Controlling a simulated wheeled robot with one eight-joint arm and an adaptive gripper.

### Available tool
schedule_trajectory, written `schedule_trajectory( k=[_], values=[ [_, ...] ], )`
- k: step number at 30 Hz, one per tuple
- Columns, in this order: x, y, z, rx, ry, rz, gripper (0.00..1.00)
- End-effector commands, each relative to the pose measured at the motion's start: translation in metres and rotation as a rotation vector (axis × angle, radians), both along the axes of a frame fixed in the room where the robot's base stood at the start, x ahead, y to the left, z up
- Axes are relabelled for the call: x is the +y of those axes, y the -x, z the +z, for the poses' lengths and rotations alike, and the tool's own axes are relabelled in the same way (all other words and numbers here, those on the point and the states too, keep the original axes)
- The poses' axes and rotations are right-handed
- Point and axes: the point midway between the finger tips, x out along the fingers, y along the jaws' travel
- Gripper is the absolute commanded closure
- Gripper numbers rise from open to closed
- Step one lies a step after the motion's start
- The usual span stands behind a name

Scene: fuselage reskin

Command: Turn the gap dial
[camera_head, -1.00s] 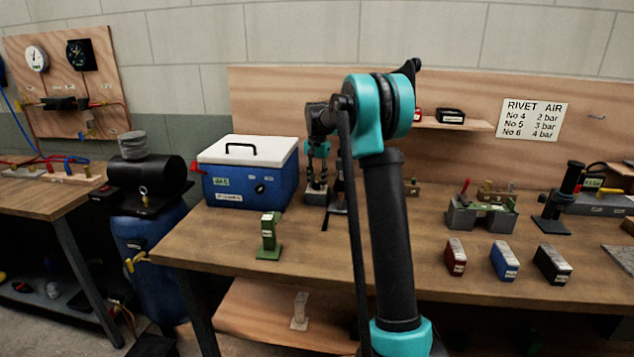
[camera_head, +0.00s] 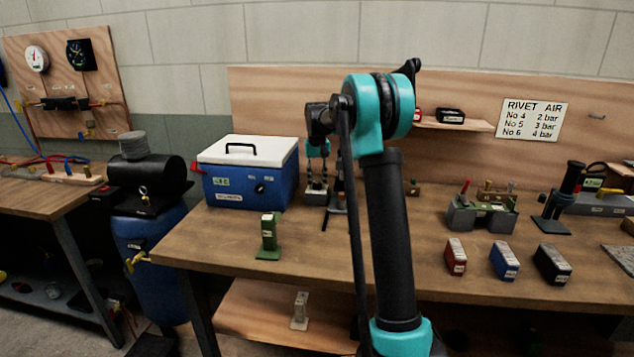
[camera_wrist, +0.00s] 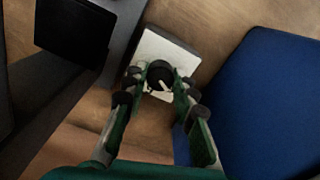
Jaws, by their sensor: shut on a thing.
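The gap dial (camera_wrist: 160,76) is a round black knob with a pale pointer mark, on a light plate (camera_wrist: 172,50) in the wrist view. My gripper (camera_wrist: 158,85) is shut on the dial, with one finger on either side of it. In the head view my gripper (camera_head: 317,180) points down at a small grey unit beside the blue cooler box. The dial itself cannot be made out there, and my arm hides part of that area.
The blue cooler box (camera_head: 240,185) with a white lid stands close left of my gripper; its blue side also fills the wrist view's right (camera_wrist: 270,105). A green stand (camera_head: 268,238) is nearer the bench's front. Several small boxes lie to the right.

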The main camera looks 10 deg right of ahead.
Motion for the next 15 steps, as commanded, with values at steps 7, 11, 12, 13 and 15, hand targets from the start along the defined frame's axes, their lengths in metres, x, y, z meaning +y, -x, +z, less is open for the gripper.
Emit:
schedule_trajectory(
  k=[7, 11, 12, 13, 15],
  values=[
    [0.0000, -0.0003, 0.0003, -0.001, 0.000, 0.004, 1.00],
    [0.0000, -0.0003, 0.0003, -0.001, 0.000, 0.004, 1.00],
    [0.0000, -0.0003, 0.0003, -0.001, 0.000, 0.004, 0.68],
    [0.0000, -0.0003, 0.0003, -0.001, 0.000, 0.004, 0.65],
    [0.0000, -0.0002, 0.0003, -0.001, 0.000, 0.003, 0.56]
  ],
)
